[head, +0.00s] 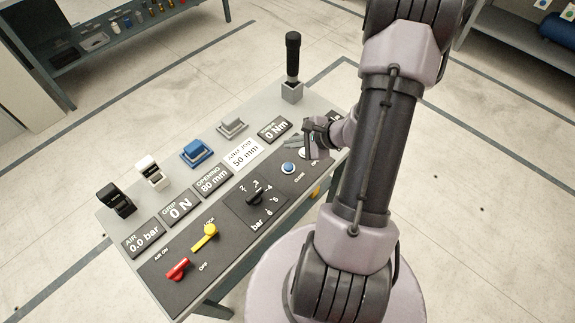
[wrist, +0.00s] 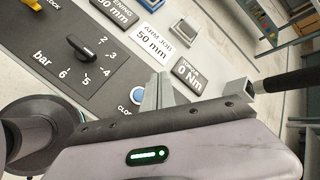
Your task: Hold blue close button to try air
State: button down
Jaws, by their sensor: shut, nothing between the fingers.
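The blue close button (head: 289,168) is a round blue cap on a pale ring in the dark control panel, above the word CLOSE. It also shows in the wrist view (wrist: 137,96), just left of my fingers and partly covered at its right edge. My gripper (head: 290,144) is shut and empty over the panel, a little beyond the button in the head view. In the wrist view my fingers (wrist: 157,85) are together beside the button. I cannot tell whether they touch the panel. The AIR display (head: 142,238) reads 0.0 bar.
A black pressure knob (head: 255,195), a yellow lock lever (head: 205,236) and a red air lever (head: 178,269) stand up from the panel. A black-handled post (head: 292,66) stands at the table's far corner. Blue (head: 197,152) and grey (head: 232,124) blocks sit along the back.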

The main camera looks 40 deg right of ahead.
jog(key=b, duration=0.5)
send_over(291, 168)
notch_tip(291, 168, down, 8)
jog(key=shift+d+r, duration=0.1)
jog(key=shift+f+b, duration=0.45)
jog(key=shift+b, duration=0.1)
jog(key=shift+f, duration=0.15)
dwell(1.1)
jog(key=shift+f+b, duration=0.25)
jog(key=shift+b, duration=0.45)
jog(key=shift+f+b, duration=0.5)
jog(key=shift+b, duration=0.2)
dwell(1.9)
jog(key=shift+r+p, duration=0.5)
jog(key=shift+r, duration=0.4)
jog(key=shift+r, duration=0.15)
